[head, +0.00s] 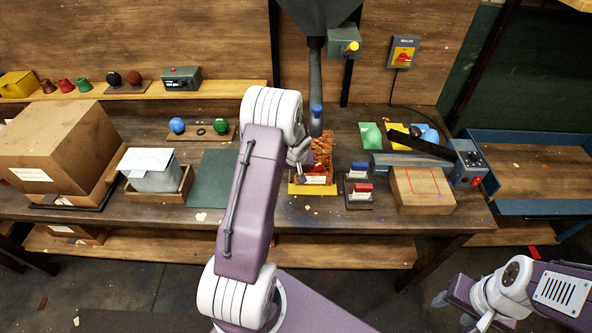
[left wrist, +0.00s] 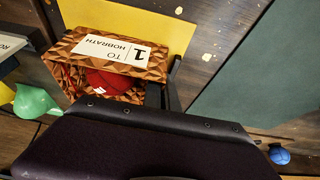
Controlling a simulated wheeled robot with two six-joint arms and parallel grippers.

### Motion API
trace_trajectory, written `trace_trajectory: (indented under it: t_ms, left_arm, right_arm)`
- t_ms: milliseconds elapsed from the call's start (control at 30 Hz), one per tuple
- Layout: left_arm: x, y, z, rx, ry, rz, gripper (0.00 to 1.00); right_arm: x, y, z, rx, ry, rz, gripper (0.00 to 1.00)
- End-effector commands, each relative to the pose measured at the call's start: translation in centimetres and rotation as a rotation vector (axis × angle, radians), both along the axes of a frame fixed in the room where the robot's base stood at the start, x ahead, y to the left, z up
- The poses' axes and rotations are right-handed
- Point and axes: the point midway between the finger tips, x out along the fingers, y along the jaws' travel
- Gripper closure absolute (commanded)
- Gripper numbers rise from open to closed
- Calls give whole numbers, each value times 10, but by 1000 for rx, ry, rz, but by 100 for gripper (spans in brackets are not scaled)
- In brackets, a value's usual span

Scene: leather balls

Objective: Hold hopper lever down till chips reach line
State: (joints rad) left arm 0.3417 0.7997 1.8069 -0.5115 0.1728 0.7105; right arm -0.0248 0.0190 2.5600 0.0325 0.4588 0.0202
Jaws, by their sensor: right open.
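The dark hopper (head: 318,12) hangs at the top of the head view, with a grey spout (head: 315,75) running down. A blue piece (head: 316,112) shows at its lower end; I cannot tell whether it is the lever. Below stands an open brown patterned box (head: 318,146) with a white label. The left wrist view shows the box (left wrist: 152,68) with a red ball (left wrist: 108,82) inside; no fill line can be made out. My left gripper (head: 300,152) is at the box's left side, its jaws unclear. My right gripper (head: 458,308) is open and empty, low at the right.
A green box with a yellow knob (head: 350,47) is beside the hopper. A yellow mat (head: 296,188) lies under the patterned box. Small stamps (head: 358,188) and a wooden block (head: 422,205) stand to its right. A dark green mat (head: 213,178) lies bare to the left.

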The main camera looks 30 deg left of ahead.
Motion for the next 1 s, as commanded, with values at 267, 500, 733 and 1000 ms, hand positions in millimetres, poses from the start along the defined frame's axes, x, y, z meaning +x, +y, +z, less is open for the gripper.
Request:
trace_trajectory:
  t_ms: [267,500,733,1000]
  left_arm:
    - [0,0,0,0,0,0,100]
    - [0,0,0,0,0,0,72]
    - [-1,-1,4,1,-1,0,72]
    - [-16,-11,51,1,-4,1,72]
  right_arm:
    - [0,0,0,0,0,0,50]
    - [0,0,0,0,0,0,50]
    - [0,0,1,0,0,0,50]
    - [0,0,4,0,0,0,50]
